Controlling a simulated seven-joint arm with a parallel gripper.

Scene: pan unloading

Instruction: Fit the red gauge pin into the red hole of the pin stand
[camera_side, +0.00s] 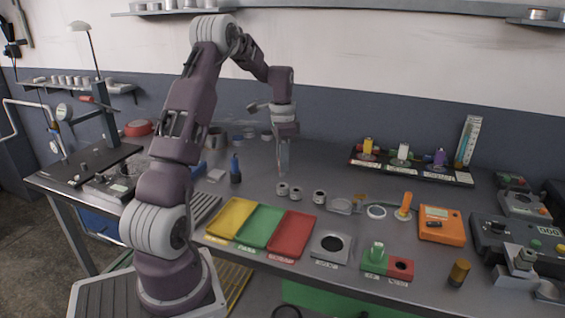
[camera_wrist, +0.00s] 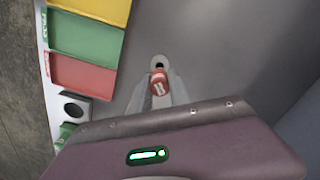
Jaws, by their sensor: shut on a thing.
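My gripper (camera_wrist: 158,88) is shut on the red gauge pin (camera_wrist: 158,81), whose red end with a white mark faces the wrist camera between the fingers. In the side view my gripper (camera_side: 283,160) points down over the middle of the bench, behind several small grey cylinders. The pin cannot be made out there. The pin stand (camera_side: 375,268) is at the front edge, well to the right of my gripper. A green pin (camera_side: 377,251) stands in its green half. The red half shows an empty dark hole (camera_side: 401,265). In the wrist view only a green bit of the stand (camera_wrist: 66,133) shows.
Yellow (camera_side: 230,217), green (camera_side: 260,226) and red (camera_side: 291,233) trays and a grey block with a round opening (camera_side: 333,245) line the front. An upright orange handle (camera_side: 405,205), an orange meter (camera_side: 441,225) and an amber cylinder (camera_side: 459,273) stand near the stand.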

